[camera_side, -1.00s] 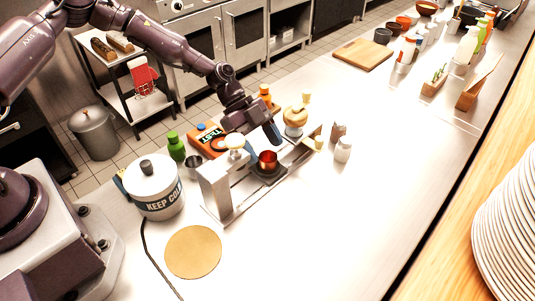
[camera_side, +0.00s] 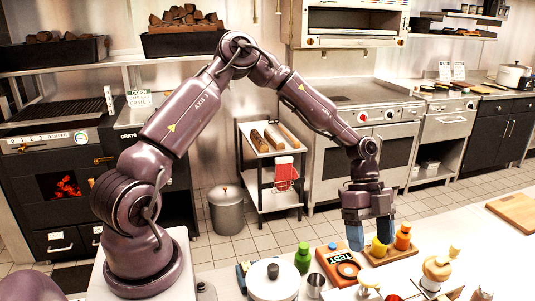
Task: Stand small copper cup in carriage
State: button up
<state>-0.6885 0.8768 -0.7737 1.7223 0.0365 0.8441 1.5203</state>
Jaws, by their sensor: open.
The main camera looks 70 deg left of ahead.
jog(key=s+a+r+n+t+y, duration=0.3)
jog(key=s+r+n+t+y, duration=0.3)
jog(key=s+r+n, duration=1)
jog(key=s+r, duration=0.4)
jog(key=s, duration=0.2)
jog(key=shift+a+r+n, duration=0.15)
jog(key=shift+r+n, duration=0.15)
jog(key=shift+c, duration=0.4)
